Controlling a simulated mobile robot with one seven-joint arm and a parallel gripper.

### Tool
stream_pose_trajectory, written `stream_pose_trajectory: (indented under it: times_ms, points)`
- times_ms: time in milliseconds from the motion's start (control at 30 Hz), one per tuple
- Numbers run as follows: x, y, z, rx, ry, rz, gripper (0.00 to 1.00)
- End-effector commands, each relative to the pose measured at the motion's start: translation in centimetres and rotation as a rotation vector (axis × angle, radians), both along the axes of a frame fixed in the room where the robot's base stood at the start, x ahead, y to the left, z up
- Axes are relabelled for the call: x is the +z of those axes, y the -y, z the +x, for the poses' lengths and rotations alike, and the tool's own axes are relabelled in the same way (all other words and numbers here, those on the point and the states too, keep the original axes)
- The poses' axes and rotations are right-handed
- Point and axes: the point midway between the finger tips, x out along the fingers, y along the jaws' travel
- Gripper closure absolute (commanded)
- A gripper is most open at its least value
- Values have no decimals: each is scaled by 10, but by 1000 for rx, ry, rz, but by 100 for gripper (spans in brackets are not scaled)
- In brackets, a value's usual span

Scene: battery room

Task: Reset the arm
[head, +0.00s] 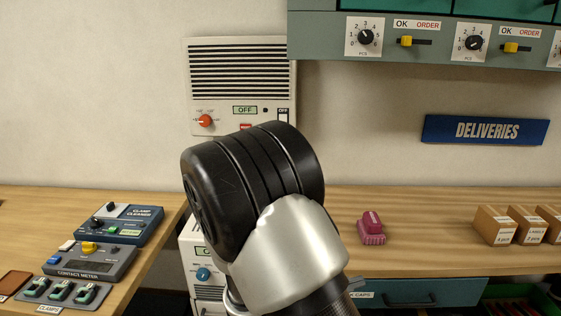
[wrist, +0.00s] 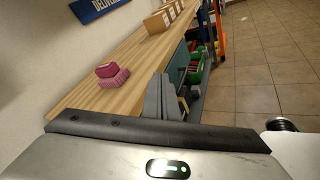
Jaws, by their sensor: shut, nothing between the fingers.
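My arm's black and silver joint fills the middle of the head view, in front of the wall unit and the benches. My gripper (wrist: 162,97) shows in the wrist view at the lower middle, its two grey fingers together with nothing between them. It points along the front edge of the right wooden bench (wrist: 98,90), close to that edge in the picture.
A pink block (head: 371,229) sits on the right bench, left of several cardboard boxes (head: 494,226). A panel with knobs (head: 420,40) hangs above. Open floor (wrist: 265,75) lies right in the wrist view.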

Motion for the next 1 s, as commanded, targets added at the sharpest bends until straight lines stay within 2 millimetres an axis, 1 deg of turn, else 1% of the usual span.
stream_pose_trajectory:
  times_ms: [33, 100, 200, 267, 300, 367, 400, 500, 600, 700, 1000]
  points:
    - [13, 17, -14, -102, 27, 95, 100]
    - [24, 33, -38, -234, 55, 225, 100]
    - [37, 47, -71, -405, 104, 419, 100]
    - [45, 50, -89, -496, 139, 539, 100]
    - [49, 50, -100, -552, 165, 621, 100]
    - [57, 48, -116, -630, 211, 744, 100]
    - [62, 45, -125, -674, 243, 828, 100]
    - [77, 34, -143, -766, 333, 1035, 100]
    - [93, 21, -154, -822, 423, 1215, 100]
    - [109, 10, -161, -851, 503, 1357, 100]
    - [152, -15, -169, -853, 708, 1667, 100]
